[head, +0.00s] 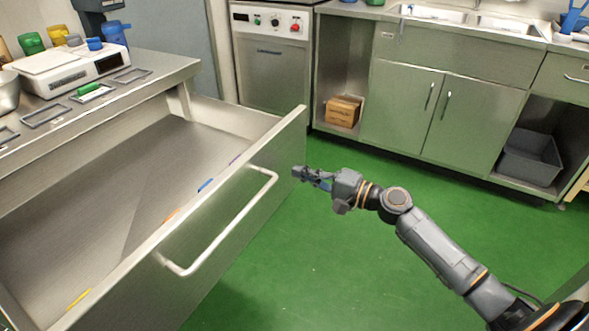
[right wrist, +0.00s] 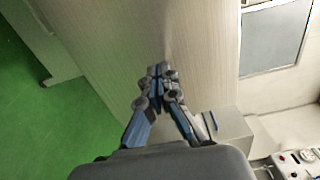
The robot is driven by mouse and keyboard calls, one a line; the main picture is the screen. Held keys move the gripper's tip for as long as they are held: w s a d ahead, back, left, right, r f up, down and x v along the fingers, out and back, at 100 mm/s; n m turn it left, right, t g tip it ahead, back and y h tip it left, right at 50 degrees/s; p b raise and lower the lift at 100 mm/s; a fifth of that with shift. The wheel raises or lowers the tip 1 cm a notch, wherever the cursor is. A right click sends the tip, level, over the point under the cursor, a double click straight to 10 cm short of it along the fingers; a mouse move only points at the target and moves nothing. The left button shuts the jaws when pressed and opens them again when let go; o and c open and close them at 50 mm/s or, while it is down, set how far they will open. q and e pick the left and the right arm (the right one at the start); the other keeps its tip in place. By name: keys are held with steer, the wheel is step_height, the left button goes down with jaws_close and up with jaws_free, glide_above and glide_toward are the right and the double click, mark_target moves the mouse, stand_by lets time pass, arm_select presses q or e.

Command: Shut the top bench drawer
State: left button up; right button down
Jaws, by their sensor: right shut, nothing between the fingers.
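The top bench drawer (head: 150,300) is steel and stands pulled far out of the bench on the left in the head view. Its bar handle (head: 226,229) runs along the outer front. My right gripper (head: 306,174) is shut and empty, just right of the far end of the drawer front, clear of the handle. In the right wrist view, my right gripper (right wrist: 158,70) has its fingertips together in front of a brushed steel panel (right wrist: 120,35); I cannot tell whether they touch it. My left gripper is not in view.
A white scale (head: 70,68) and coloured tubs stand on the bench top. Steel cabinets (head: 415,110) line the back wall, with a cardboard box (head: 343,111) and a grey bin (head: 529,157) on open shelves. The green floor (head: 330,260) before the drawer is clear.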

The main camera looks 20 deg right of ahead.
steer(key=shift+x, duration=1.15)
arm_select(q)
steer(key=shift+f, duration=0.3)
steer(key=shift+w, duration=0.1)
